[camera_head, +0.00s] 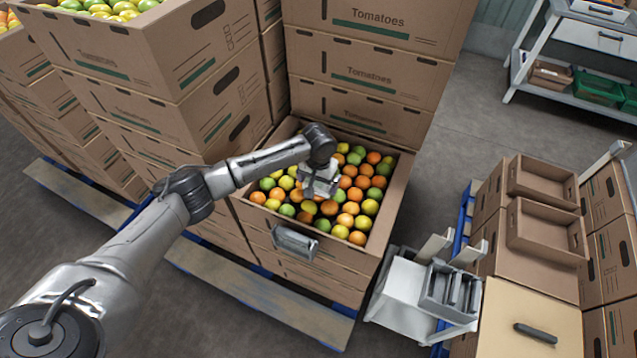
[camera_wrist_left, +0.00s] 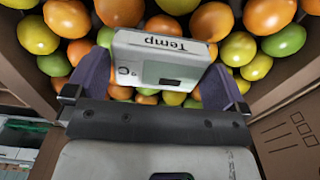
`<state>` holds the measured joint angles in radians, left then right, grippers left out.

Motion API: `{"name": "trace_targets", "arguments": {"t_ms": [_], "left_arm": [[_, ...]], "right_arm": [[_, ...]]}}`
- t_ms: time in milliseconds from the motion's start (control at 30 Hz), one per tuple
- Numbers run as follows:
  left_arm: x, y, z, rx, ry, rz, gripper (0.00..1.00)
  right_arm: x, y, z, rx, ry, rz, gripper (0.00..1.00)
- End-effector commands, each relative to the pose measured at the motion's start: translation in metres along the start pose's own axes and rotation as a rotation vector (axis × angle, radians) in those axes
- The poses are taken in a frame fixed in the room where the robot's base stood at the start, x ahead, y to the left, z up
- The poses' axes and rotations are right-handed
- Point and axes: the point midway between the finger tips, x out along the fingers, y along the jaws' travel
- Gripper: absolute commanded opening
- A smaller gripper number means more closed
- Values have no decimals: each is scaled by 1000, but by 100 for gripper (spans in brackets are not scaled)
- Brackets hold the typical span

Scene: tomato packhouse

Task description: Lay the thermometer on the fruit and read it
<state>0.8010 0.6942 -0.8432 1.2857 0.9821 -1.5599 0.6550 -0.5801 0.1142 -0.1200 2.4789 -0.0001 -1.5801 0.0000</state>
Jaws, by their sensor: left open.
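The thermometer is a pale box marked "Temp" (camera_wrist_left: 155,45) with a small dark display, seen in the left wrist view over the tomatoes. It appears to lie on them, though its underside is hidden. My left gripper (camera_head: 320,187) is over the open crate of tomatoes (camera_head: 398,192) in the head view. Its two purple fingers (camera_wrist_left: 158,64) stand apart on either side of the thermometer in the wrist view. The reading is not legible. My right gripper is not in view.
A grey metal holder (camera_head: 295,242) hangs on the crate's front side. Tall stacks of tomato cartons (camera_head: 365,70) stand behind and to the left. A white stand with a grey divided tray (camera_head: 450,290) and empty boxes (camera_head: 545,230) are at the right.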

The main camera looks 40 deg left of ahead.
Motion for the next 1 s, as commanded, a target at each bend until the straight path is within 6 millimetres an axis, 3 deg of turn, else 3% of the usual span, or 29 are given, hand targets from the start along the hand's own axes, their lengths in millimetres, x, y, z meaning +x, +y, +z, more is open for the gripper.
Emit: {"name": "trace_targets", "arguments": {"t_ms": [200,500,700,1000], "left_arm": [[-45,0,-1,0,3,2,100],[-92,0,-1,-1,2,1,100],[-107,0,-1,-1,2,1,100],[-110,0,0,-1,0,0,100]], "right_arm": [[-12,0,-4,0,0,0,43],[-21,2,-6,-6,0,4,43],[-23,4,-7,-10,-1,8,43],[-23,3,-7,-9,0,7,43]]}}
